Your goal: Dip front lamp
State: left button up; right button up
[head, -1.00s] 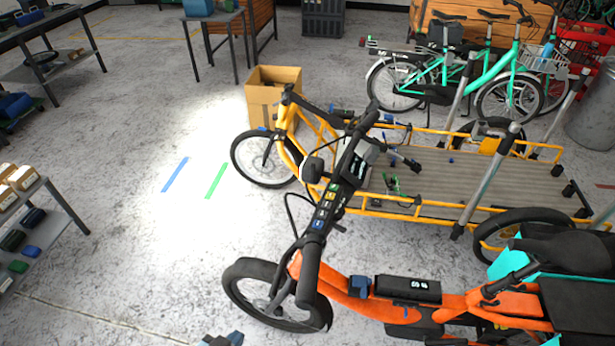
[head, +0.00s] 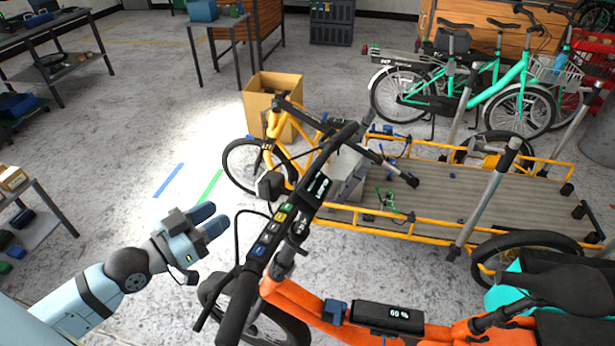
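The orange cargo bike (head: 300,302) stands in front of me with its dark handlebar (head: 240,300) angled up to the right. A control strip with several coloured buttons (head: 270,232) sits on the bar, below a small lit display (head: 318,187). The front lamp itself cannot be made out. A bright patch of light (head: 140,220) lies on the floor left of the front wheel. My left gripper (head: 212,219) is left of the button strip, apart from it. Its two blue-tipped fingers point right with a gap between them, and it looks empty. My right gripper is out of view.
A yellow cargo bike (head: 400,228) with a flat wooden bed stands just beyond. A cardboard box (head: 262,105) and green bikes (head: 490,90) are behind it. A shelf (head: 45,230) stands at the left. Floor between shelf and bikes is mostly clear.

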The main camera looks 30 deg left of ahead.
aim_at(265, 182)
pick_arm(q)
jog(key=p+x, duration=0.1)
jog(key=x, duration=0.3)
jog(key=p+x, duration=0.1)
jog(key=x, duration=0.4)
jog(key=p+x, duration=0.1)
jog(key=x, duration=0.3)
jog(key=shift+w+r, duration=0.25)
jog(key=shift+w, duration=0.05)
jog(key=shift+c, duration=0.4)
grip_shut()
